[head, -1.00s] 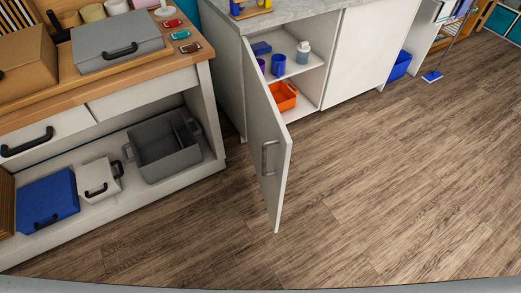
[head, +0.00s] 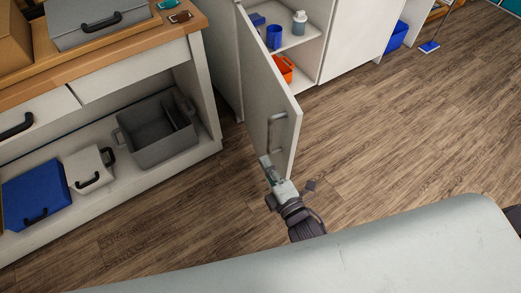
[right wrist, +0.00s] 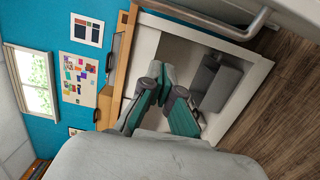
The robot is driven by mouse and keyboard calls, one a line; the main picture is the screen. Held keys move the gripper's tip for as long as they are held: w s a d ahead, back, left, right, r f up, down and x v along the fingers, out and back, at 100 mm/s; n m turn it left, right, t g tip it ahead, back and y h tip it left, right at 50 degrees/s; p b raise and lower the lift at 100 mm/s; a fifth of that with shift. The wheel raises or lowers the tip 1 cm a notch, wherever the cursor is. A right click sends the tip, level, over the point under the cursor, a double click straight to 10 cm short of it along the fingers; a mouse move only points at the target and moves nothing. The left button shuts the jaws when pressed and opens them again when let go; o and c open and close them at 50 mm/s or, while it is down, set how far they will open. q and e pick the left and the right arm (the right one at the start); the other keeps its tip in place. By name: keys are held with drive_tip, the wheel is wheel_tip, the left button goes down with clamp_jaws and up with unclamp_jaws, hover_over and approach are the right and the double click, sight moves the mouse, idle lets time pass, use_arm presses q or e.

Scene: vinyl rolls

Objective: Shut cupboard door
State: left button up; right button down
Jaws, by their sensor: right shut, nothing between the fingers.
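The white cupboard door (head: 262,85) stands open, swung out from the cupboard (head: 344,48), its outer face toward the left. A metal bar handle (head: 276,129) sits on that face near the free edge; the bar also shows at the top of the right wrist view (right wrist: 215,33). My right gripper (head: 266,163) is in front of the outer face by its lower free corner, below the handle. Its teal-padded fingers (right wrist: 163,78) are together and empty. I cannot tell if they touch the door. My left gripper is out of view.
Inside the cupboard are a blue cup (head: 274,37), a bottle (head: 299,23) and an orange bin (head: 285,70). A workbench with a grey crate (head: 160,135) on its low shelf stands left. Bare wood floor (head: 400,140) lies to the right.

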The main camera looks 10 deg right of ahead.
drive_tip(key=w+d+p, duration=0.1)
drive_tip(key=w+d, duration=0.1)
drive_tip(key=w, duration=0.6)
drive_tip(key=shift+w, duration=0.3)
